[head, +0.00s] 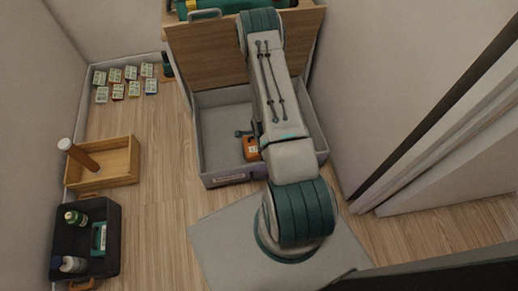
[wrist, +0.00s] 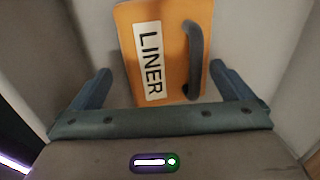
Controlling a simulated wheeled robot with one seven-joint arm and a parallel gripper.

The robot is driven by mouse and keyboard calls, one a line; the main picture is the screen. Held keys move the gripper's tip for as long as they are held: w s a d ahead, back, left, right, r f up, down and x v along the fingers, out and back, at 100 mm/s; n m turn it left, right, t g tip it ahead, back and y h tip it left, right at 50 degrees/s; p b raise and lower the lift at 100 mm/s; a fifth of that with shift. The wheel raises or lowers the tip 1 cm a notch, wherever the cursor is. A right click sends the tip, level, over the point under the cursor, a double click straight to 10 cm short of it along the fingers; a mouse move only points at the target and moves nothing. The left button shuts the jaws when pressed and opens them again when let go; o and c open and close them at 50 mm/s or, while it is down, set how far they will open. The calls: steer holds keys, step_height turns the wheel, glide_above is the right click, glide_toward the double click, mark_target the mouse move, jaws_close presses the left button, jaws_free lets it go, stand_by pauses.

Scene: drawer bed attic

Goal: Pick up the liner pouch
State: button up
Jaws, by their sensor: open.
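The liner pouch (head: 251,149) is orange and lies inside the open grey drawer (head: 219,119) below the bed front, partly hidden by my arm in the head view. In the wrist view the liner pouch (wrist: 172,75) shows a white label reading LINER and a dark grey strap handle on its right side. My gripper (wrist: 160,85) is open, with one finger to the left of the pouch and one to the right. The near end of the pouch is hidden behind the gripper body. I cannot tell whether the fingers touch it.
A dark item (head: 242,133) lies beside the pouch in the drawer. On the left floor stand a wooden box (head: 119,171) with a brown cylinder and a black crate (head: 108,235) with bottles. Several small packs (head: 117,91) lie at the back left. A white wall closes the right.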

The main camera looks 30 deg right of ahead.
steer(key=shift+w+f, duration=0.2)
steer(key=shift+f, duration=0.65)
steer(key=c, duration=1)
